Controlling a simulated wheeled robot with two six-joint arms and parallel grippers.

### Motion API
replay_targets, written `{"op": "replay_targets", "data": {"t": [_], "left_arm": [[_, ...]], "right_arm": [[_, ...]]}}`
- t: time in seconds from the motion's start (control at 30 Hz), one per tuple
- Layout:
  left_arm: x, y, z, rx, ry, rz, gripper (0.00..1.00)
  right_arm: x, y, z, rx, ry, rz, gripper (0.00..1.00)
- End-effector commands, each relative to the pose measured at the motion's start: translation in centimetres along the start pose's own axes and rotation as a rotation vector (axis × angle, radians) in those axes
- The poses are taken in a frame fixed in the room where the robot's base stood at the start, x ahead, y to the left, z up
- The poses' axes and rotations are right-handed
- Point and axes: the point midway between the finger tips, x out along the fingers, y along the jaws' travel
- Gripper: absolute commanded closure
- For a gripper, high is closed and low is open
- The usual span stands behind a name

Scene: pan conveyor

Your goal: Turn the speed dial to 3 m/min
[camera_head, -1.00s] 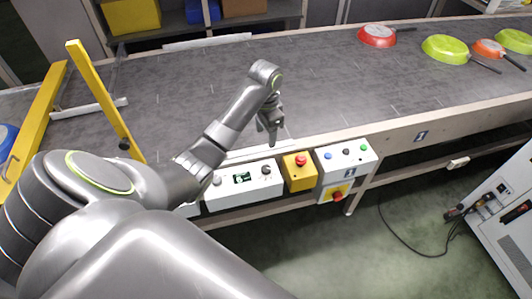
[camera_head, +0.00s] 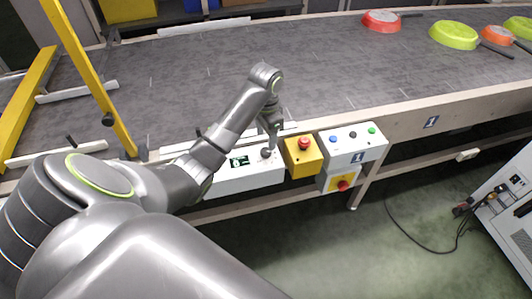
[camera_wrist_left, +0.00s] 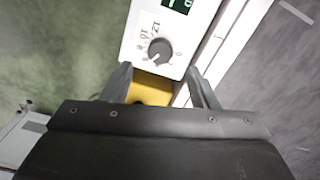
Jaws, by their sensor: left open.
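The speed dial (camera_wrist_left: 160,50) is a round grey knob with a printed number scale on a white control box. In the left wrist view it lies just beyond and between the fingertips of my left gripper (camera_wrist_left: 160,78), which is open and empty. In the head view my left gripper (camera_head: 270,147) points down just above the dial, which it partly hides. The control box (camera_head: 246,178) carries a small display with green digits (camera_head: 238,161); the left wrist view cuts the display off at the top. I cannot read the speed clearly. My right gripper is not in view.
A yellow box with a red button (camera_head: 304,143) stands right of the dial. Further right is a white box with blue, black and green buttons (camera_head: 353,137) above a red switch (camera_head: 343,185). Red, green and orange pans lie on the conveyor belt (camera_head: 340,70) at the back right.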

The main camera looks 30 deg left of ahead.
Motion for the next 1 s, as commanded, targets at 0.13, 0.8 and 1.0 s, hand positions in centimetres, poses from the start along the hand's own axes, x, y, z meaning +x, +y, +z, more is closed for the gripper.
{"op": "replay_targets", "data": {"t": [0.13,0.8,1.0], "left_arm": [[2.3,0.0,0.0,0.0,0.0,0.0,0.46],[6.1,0.0,0.0,0.001,-0.001,0.0,0.47],[6.1,0.0,0.0,0.001,-0.001,0.0,0.74]], "right_arm": [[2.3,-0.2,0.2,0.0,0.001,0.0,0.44],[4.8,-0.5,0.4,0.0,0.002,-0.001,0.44],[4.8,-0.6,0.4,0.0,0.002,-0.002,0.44]]}}
